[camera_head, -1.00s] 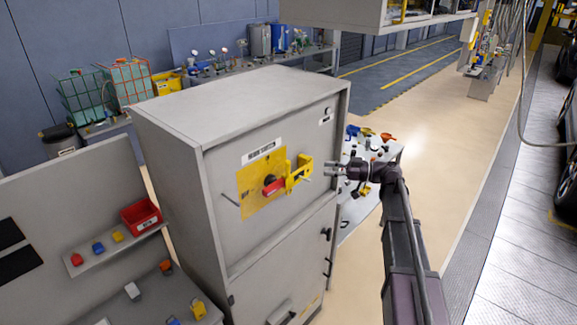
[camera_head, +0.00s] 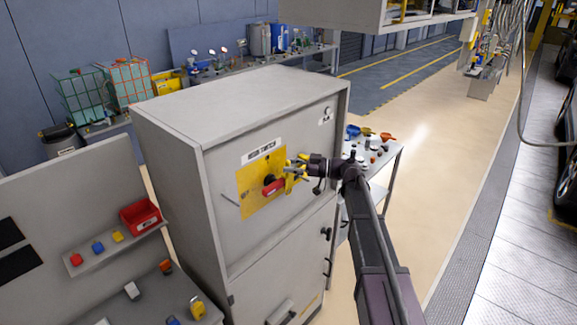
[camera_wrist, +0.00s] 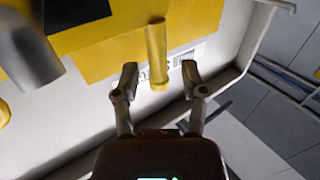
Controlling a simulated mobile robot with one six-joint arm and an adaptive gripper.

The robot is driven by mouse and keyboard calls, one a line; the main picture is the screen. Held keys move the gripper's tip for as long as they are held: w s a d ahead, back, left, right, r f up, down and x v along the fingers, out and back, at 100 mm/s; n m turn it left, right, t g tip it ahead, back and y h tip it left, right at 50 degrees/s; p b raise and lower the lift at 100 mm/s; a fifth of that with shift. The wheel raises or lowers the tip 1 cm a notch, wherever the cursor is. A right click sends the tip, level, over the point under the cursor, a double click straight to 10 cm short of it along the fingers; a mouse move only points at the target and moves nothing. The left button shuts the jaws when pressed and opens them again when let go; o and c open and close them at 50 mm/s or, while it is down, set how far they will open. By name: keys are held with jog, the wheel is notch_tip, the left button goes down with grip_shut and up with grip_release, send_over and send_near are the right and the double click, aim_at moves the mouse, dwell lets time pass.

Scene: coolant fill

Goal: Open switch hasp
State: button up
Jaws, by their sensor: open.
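The yellow switch hasp (camera_head: 291,184) sits on the yellow plate (camera_head: 250,196) on the grey cabinet's front. A red switch handle (camera_head: 273,187) is just left of it. My gripper (camera_head: 299,166) is at the hasp from the right and covers part of it. In the wrist view my gripper (camera_wrist: 160,80) is open, with a yellow bar (camera_wrist: 156,50) standing between its two fingers. The bar looks like part of the hasp. I see gaps on both sides of the bar, and no clear contact. A blurred grey rod (camera_wrist: 30,48) is at the upper left.
The grey cabinet (camera_head: 235,97) fills the middle. A small table (camera_head: 378,153) with coloured items stands behind my arm. A red bin (camera_head: 140,214) sits on a shelf at left. Open floor (camera_head: 440,150) lies to the right.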

jog(key=shift+a, duration=0.45)
